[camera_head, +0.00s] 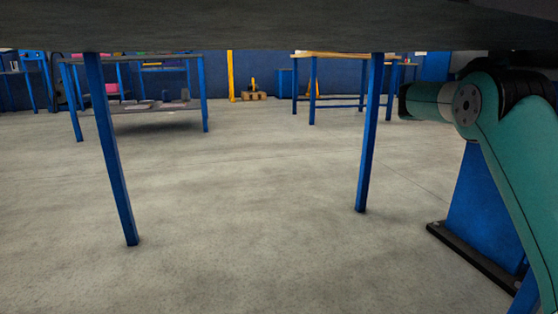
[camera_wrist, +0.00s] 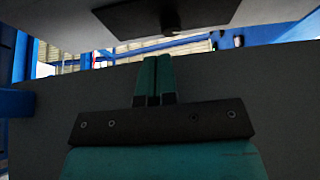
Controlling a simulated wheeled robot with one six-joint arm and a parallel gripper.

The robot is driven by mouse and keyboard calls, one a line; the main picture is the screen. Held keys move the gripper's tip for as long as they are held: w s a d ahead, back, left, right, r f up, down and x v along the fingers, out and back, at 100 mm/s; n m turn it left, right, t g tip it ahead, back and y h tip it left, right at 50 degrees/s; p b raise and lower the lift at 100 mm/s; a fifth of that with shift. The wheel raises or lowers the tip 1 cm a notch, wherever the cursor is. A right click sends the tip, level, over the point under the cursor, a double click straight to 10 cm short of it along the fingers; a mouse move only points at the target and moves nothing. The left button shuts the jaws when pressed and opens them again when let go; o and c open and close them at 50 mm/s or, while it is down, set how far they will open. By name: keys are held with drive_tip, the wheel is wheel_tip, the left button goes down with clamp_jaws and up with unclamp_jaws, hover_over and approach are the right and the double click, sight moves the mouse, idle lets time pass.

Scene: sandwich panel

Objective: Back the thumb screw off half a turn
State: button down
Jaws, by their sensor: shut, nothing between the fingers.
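My gripper (camera_wrist: 157,62) shows in the wrist view with its two teal fingers side by side and touching, with nothing between them. Above the fingertips, a dark plate (camera_wrist: 205,14) is fixed to a light grey panel (camera_wrist: 75,25). A small dark knob (camera_wrist: 170,22) stands on the plate, slightly right of the fingertips in the picture; it may be the thumb screw. It is too dark to make out its shape or angle. The fingers appear apart from it. The head view shows neither the screw nor my gripper.
In the head view a grey tabletop underside (camera_head: 250,28) hangs low across the top, with blue legs (camera_head: 110,160) and (camera_head: 369,140). Other blue-legged tables (camera_head: 204,95) stand behind. The grey floor (camera_head: 240,190) between is clear. Blue bars (camera_wrist: 20,55) show in the wrist view.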

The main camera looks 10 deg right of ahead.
sight(519, 51)
drive_tip(key=w+d+p, duration=0.3)
drive_tip(key=d+p, duration=0.2)
drive_tip(key=p, duration=0.1)
drive_tip(key=shift+d+r+p, duration=0.3)
drive_tip(key=shift+d+p, duration=0.05)
drive_tip(key=shift+p, duration=0.05)
idle(0.4)
drive_tip(key=shift+d+r, duration=0.1)
idle(0.5)
drive_tip(key=shift+s+d+f+b, duration=0.1)
drive_tip(key=shift+s+f+b, duration=0.1)
drive_tip(key=shift+s+b, duration=1.05)
